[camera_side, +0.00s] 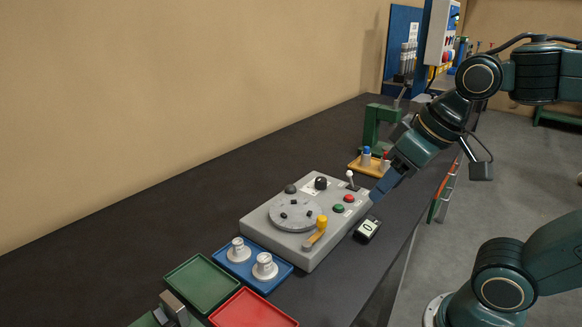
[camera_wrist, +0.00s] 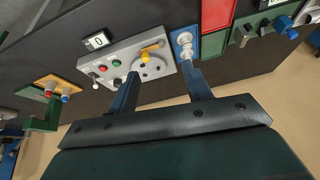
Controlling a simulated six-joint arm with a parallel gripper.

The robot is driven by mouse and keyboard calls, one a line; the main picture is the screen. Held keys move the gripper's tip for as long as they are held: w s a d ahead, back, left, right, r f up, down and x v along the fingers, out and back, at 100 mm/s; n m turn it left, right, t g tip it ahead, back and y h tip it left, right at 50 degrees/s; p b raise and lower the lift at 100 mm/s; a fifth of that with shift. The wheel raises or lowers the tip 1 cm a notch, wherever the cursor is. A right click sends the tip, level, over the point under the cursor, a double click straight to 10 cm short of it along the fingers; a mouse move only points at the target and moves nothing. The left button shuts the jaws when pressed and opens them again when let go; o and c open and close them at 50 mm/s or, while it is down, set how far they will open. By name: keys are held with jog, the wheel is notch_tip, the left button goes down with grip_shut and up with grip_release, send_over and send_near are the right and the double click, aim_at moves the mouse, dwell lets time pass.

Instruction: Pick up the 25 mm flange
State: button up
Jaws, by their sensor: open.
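Two pale metal flanges, a left one (camera_side: 238,251) and a right one (camera_side: 264,268), stand upright on the blue tray (camera_side: 284,277) near the front of the bench. They look alike, and I cannot tell which is the 25 mm one. In the wrist view the flanges (camera_wrist: 185,40) show close together beyond the right finger, partly overlapping. My gripper (camera_side: 377,191) is above the bench's right edge, behind and to the right of the tray, and apart from the flanges. In the wrist view my gripper (camera_wrist: 160,69) has its two blue fingers spread with nothing between them.
A grey control box (camera_side: 258,222) with a dial and yellow-handled crank stands beside the blue tray. A green tray (camera_side: 202,281) and a red tray (camera_side: 252,310) lie in front. A small meter (camera_side: 367,229), wooden stand (camera_side: 365,168) and green press (camera_side: 371,128) stand farther back.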

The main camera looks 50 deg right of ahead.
jog(key=w+a+r+m+g, duration=0.15)
jog(key=w+m, duration=0.25)
jog(key=w, duration=0.4)
jog(key=m+g+y, duration=0.1)
jog(key=m+g, duration=0.3)
jog(key=m, duration=0.7)
send_over(238, 241)
jog(key=d, duration=0.1)
notch_tip(238, 241, down, 13)
jog(key=shift+w+d+r, duration=0.1)
jog(key=shift+d+r, duration=0.05)
jog(key=shift+a+f, duration=0.15)
jog(key=shift+f, duration=1.25)
jog(key=shift+a+f, duration=0.2)
jog(key=shift+f, duration=1.25)
jog(key=shift+a+f, duration=0.15)
jog(key=shift+f, duration=1.25)
jog(key=shift+a+f, duration=0.15)
jog(key=shift+f, duration=1.15)
jog(key=shift+a+f, duration=0.1)
jog(key=shift+f, duration=1.2)
